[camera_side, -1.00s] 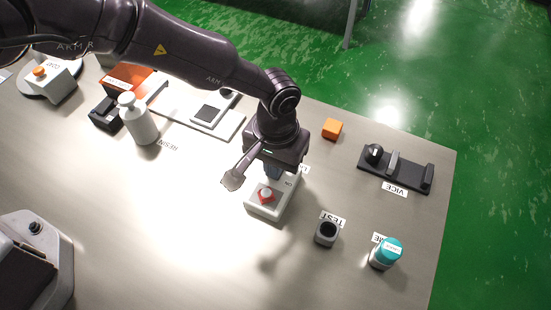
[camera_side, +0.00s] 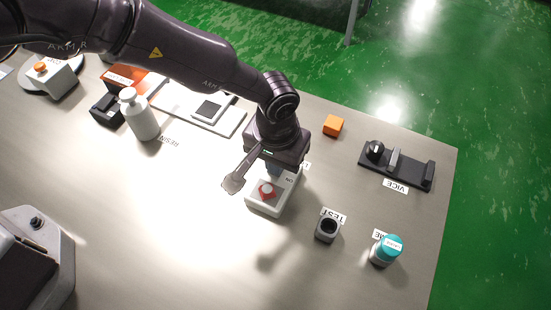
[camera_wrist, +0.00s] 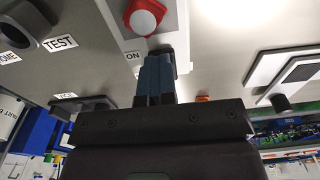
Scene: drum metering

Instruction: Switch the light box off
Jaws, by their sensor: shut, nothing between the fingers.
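In the wrist view the box (camera_wrist: 158,41) is at top centre, with the red-and-white knob (camera_wrist: 143,20) and "ON" left of the fingertips (camera_wrist: 157,56). The fingers cover part of the far end; I cannot tell whether they touch it.
A grey TEST holder (camera_side: 327,232) and a teal-capped jar (camera_side: 386,251) stand to the right. An orange cube (camera_side: 333,125) and the dark VICE (camera_side: 397,164) lie beyond. A white bottle (camera_side: 143,122) stands left. The front middle table is clear.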

